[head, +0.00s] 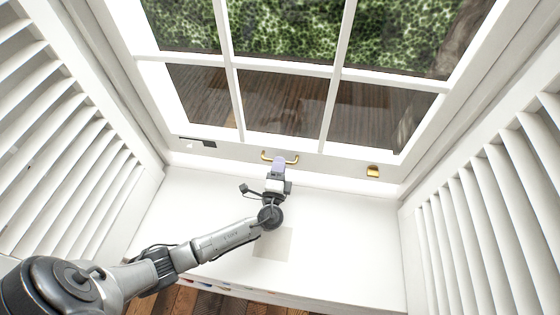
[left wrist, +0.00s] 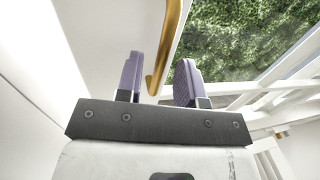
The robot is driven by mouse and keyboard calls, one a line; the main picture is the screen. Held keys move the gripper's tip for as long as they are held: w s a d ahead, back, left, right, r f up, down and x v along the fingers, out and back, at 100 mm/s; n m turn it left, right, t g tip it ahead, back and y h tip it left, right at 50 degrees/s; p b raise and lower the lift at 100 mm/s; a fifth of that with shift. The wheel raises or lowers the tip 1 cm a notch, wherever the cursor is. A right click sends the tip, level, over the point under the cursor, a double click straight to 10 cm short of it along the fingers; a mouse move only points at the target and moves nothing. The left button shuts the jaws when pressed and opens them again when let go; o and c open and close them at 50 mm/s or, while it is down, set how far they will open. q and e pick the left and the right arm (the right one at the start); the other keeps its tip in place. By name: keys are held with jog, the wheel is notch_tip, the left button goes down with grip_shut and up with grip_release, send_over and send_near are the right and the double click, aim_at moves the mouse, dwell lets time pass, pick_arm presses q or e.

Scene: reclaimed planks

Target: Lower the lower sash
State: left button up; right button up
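The white lower sash (head: 330,163) has glass panes and stands above the white sill (head: 345,225). A brass handle (head: 293,160) is fixed to its bottom rail. In the left wrist view, the brass handle (left wrist: 170,40) runs between the two purple fingers of my left gripper (left wrist: 158,80). The fingers are apart, with space visible beside the bar. Whether either finger touches it, I cannot tell. My right gripper is not in view.
A second brass fitting (head: 373,171) sits on the rail at right, and a dark fitting (head: 197,142) at left. White louvred shutters flank the window at left (head: 70,160) and right (head: 490,220). The sill is mostly clear; a beige square (head: 273,243) lies on it.

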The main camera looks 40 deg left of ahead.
pick_arm(q)
jog(key=shift+x, duration=0.85)
grip_shut()
